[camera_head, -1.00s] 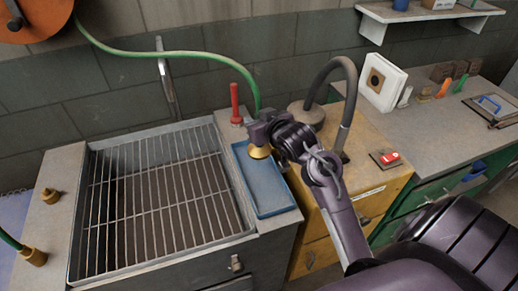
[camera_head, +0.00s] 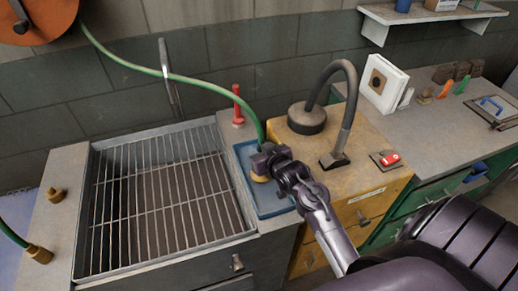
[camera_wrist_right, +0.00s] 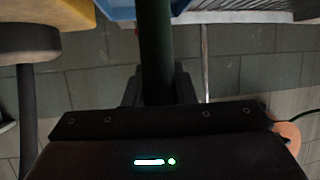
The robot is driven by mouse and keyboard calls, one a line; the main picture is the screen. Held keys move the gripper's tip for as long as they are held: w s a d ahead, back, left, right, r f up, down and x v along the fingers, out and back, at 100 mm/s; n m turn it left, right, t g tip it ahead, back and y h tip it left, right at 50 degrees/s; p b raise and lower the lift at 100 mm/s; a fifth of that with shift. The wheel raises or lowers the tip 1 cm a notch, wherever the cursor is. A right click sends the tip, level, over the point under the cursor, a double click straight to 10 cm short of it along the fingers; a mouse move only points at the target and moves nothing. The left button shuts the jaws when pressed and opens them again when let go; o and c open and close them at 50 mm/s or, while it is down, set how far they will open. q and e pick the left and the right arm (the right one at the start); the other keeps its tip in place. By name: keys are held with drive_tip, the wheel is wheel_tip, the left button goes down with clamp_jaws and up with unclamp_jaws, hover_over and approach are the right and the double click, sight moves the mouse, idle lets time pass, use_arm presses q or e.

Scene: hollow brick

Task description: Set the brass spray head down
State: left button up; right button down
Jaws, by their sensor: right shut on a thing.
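The brass spray head (camera_head: 260,178) hangs at the end of a green hose (camera_head: 215,82), just below my right gripper (camera_head: 262,163). My right wrist hides part of the tray. My left gripper is not in view.
A sink with a wire grid (camera_head: 160,195) lies left of the tray. A red upright peg (camera_head: 237,103) stands behind it. A yellow cabinet (camera_head: 372,150) with a black bent pipe (camera_head: 345,105) is close on the right. Another brass fitting (camera_head: 38,254) lies at the far left.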

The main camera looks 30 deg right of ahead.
drive_tip(key=c, duration=1.2)
unclamp_jaws()
drive_tip(key=shift+f, duration=0.1)
drive_tip(key=shift+b+v, duration=1.15)
drive_tip(key=shift+v, duration=4.95)
